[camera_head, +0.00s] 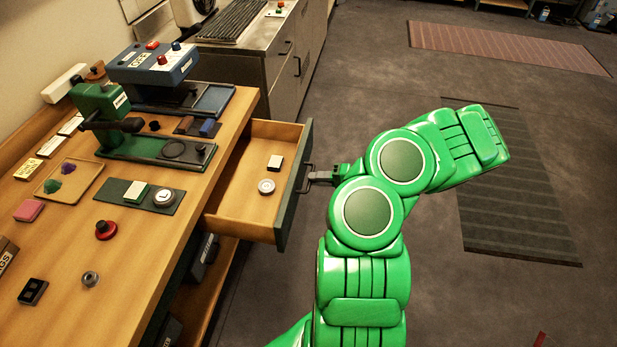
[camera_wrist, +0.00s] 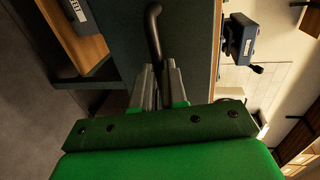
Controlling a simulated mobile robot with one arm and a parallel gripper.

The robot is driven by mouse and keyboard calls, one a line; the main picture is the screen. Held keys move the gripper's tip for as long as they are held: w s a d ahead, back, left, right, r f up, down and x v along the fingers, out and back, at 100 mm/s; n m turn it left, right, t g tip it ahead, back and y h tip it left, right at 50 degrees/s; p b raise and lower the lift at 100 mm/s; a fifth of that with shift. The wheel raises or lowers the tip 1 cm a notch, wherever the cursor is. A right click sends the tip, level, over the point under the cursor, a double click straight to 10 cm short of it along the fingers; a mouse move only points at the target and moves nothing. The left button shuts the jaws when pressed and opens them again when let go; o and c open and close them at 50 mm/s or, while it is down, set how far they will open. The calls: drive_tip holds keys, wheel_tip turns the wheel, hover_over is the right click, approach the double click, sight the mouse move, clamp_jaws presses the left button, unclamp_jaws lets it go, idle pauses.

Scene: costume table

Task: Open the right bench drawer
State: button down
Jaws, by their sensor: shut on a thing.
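The bench drawer (camera_head: 236,205) is pulled out from the wooden bench (camera_head: 150,268), and its inside is visible. It has a dark green front (camera_head: 293,188) with a dark bar handle (camera_head: 307,180). My gripper (camera_head: 318,176) is at the drawer front, shut on the handle. In the wrist view the two grey fingers (camera_wrist: 160,88) close around the dark curved handle (camera_wrist: 154,32). Part of the handle is hidden between the fingers.
A green press (camera_head: 155,148) and a blue box device (camera_head: 152,62) stand on the bench. A red button (camera_head: 106,230) and several small items lie nearby. A grey cabinet (camera_head: 284,72) stands behind the drawer.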

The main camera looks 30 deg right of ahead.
drive_tip(key=shift+s+f, duration=0.1)
drive_tip(key=shift+s, duration=0.05)
drive_tip(key=c, duration=1.2)
unclamp_jaws()
drive_tip(key=shift+o, duration=0.2)
drive_tip(key=shift+d, duration=0.15)
drive_tip(key=v, duration=0.7)
drive_tip(key=shift+s+d, duration=0.2)
drive_tip(key=shift+s, duration=0.1)
